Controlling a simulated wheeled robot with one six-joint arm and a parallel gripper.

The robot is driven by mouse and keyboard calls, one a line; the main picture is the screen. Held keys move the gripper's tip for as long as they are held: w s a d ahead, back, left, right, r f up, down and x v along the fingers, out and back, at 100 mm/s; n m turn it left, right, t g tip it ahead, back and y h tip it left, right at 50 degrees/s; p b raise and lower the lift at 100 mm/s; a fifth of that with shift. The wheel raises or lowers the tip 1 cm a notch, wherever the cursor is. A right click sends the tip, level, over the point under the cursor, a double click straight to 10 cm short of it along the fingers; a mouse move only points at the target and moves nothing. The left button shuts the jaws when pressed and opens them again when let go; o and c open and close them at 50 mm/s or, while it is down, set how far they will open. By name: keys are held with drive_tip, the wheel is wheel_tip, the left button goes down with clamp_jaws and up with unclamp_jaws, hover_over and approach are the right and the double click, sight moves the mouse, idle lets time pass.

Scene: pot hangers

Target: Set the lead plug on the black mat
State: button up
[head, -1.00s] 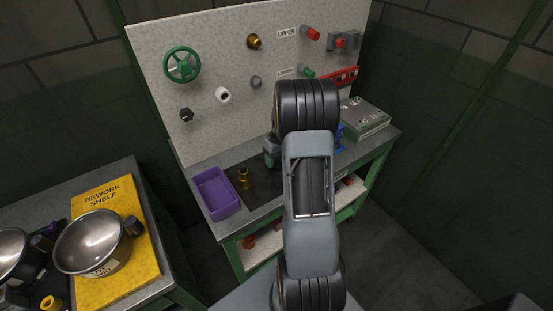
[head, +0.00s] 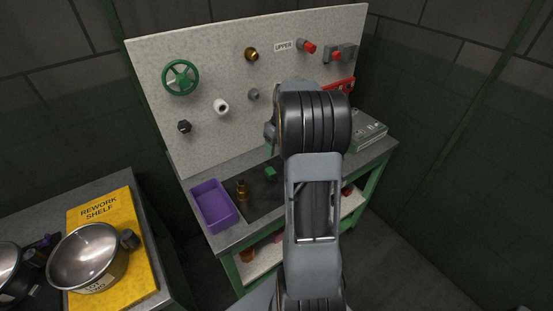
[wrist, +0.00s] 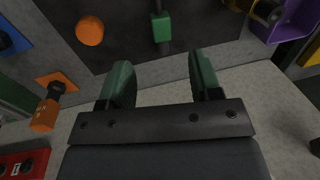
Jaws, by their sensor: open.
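A green plug-like piece with a dark grey shaft, seemingly the lead plug (head: 270,174), rests on the black mat (head: 262,197). In the wrist view this plug (wrist: 161,28) lies on the mat (wrist: 125,55), beyond my fingertips and between their lines. My gripper (wrist: 160,72) is open, with nothing between its green fingers, and apart from the plug. In the head view my arm hides most of the gripper; one finger side shows above the mat.
A brass piece (head: 241,190) stands on the mat beside a purple tray (head: 214,205). The upright panel (head: 215,60) behind carries a green handwheel (head: 180,78) and several fittings.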

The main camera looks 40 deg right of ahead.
drive_tip(key=s+a+r+t+h, duration=0.1)
drive_tip(key=s+a+r, duration=0.1)
drive_tip(key=a+r, duration=0.3)
drive_tip(key=s+a+r, duration=0.2)
drive_tip(key=a, duration=0.6)
drive_tip(key=s+a+t, duration=0.2)
drive_tip(key=s+a, duration=0.8)
drive_tip(key=shift+s+n+t+h, duration=0.15)
drive_tip(key=shift+n+t+h, duration=0.15)
drive_tip(key=shift+t+h, duration=0.1)
drive_tip(key=shift+a+f, duration=0.1)
